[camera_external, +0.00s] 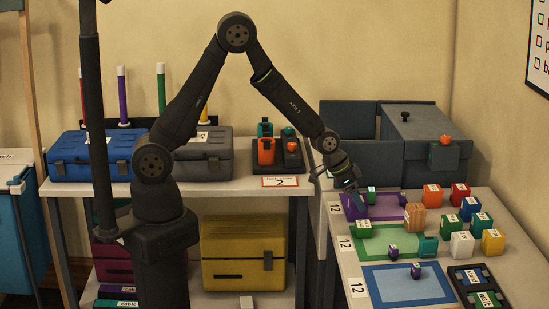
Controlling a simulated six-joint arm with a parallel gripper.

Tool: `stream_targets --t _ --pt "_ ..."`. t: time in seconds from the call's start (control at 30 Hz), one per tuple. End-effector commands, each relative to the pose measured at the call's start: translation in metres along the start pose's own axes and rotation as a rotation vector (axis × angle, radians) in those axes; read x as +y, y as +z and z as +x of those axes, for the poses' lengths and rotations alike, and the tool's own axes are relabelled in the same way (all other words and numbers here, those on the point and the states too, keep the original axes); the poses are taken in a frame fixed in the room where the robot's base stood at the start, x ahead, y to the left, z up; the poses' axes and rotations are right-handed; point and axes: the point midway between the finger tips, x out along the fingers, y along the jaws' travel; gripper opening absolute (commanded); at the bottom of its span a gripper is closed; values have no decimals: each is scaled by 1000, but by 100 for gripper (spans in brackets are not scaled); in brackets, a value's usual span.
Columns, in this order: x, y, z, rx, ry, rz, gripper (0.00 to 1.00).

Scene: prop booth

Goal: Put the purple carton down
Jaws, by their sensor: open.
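My gripper (352,197) is open, low over the left end of the purple mat (390,209) on the right-hand table. A small purple shape shows by the fingertips, but I cannot tell whether it is a carton or part of the mat. One small purple carton (393,252) with a pale label stands on the green mat (372,246). Another small purple piece (415,271) is on the blue mat (385,285). Both are apart from my gripper.
A green block (371,194) is close right of my gripper. An orange block (414,216) and a teal block (427,247) stand by the mats, with several coloured blocks further right. A grey bin (420,140) stands behind. A dark tray (479,288) is at front right.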

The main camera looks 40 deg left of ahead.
Motion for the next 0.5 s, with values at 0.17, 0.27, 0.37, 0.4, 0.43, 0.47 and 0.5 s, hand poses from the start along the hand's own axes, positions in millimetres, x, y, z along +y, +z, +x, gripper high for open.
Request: stream_targets --t 0.17,0.27,0.37,0.4,0.43,0.47,0.5 --pt "0 -1 -33 4 -1 0 71" --pt "0 -1 -50 3 0 0 71" --pt "0 0 -65 2 0 0 71" --pt "0 -1 -71 3 0 0 71" --pt "0 0 -74 2 0 0 71" --pt "0 0 -78 2 0 0 71" --pt "0 0 -82 2 0 0 71"
